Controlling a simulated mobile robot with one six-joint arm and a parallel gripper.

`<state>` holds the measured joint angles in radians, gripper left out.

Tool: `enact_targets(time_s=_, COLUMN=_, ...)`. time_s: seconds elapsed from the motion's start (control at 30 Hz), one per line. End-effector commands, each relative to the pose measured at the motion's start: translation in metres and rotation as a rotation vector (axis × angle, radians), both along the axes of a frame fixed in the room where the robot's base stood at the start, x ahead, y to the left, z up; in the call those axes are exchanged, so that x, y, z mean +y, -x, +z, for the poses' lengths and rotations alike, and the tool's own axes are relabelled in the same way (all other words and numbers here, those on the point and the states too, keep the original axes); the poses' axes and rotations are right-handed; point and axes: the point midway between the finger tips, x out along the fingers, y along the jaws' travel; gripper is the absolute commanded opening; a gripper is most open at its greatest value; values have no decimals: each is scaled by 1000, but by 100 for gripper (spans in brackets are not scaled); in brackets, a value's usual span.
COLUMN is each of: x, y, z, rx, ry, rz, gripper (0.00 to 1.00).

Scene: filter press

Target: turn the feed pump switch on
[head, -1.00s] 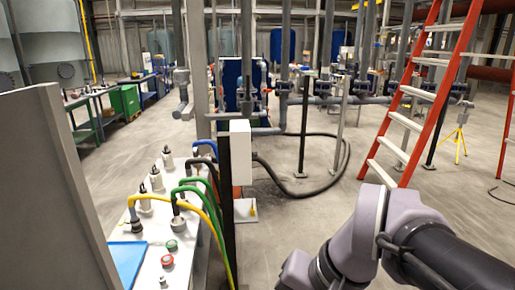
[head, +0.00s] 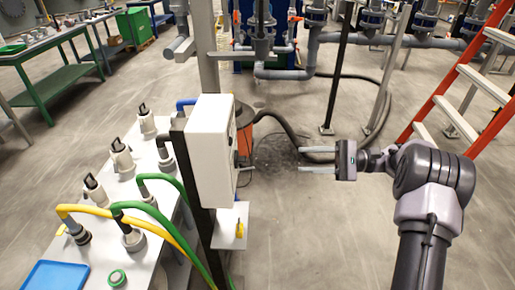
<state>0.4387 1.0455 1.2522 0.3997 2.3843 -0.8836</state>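A white box (head: 209,150) is mounted on a dark post in the middle of the head view. Its right side is seen edge-on, with a small grey part (head: 245,168) sticking out low on it. I cannot tell if this part is the feed pump switch or how it is set; no label is readable. My gripper (head: 300,159) is to the right of the box, pointing left towards that side. Its two fingers are apart with nothing between them, and a gap separates them from the box.
A white bench (head: 103,247) with grey fittings, yellow and green hoses (head: 150,225), a green button (head: 117,278) and a blue tray (head: 55,276) lies left. A small shelf (head: 229,228) sits below the box. A red ladder (head: 470,90) and pipes stand behind. Right floor is open.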

Motion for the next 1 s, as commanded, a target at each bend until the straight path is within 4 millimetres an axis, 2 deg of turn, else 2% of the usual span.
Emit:
enact_targets(time_s=0.3, x=97, y=-2, z=-3, rx=2, ry=3, rz=6, gripper=38)
enact_targets(time_s=0.5, x=139, y=-4, z=-2, rx=2, ry=3, rz=4, gripper=38)
enact_targets(time_s=0.7, x=154, y=-4, z=-1, rx=3, ry=3, rz=4, gripper=38)
enact_targets(time_s=0.93, x=155, y=-4, z=0, rx=3, ry=4, rz=3, gripper=38)
enact_targets(time_s=0.97, x=155, y=-4, z=0, rx=3, ry=4, rz=3, gripper=36)
enact_targets(time_s=1.0, x=155, y=-4, z=0, rx=3, ry=4, rz=3, gripper=28)
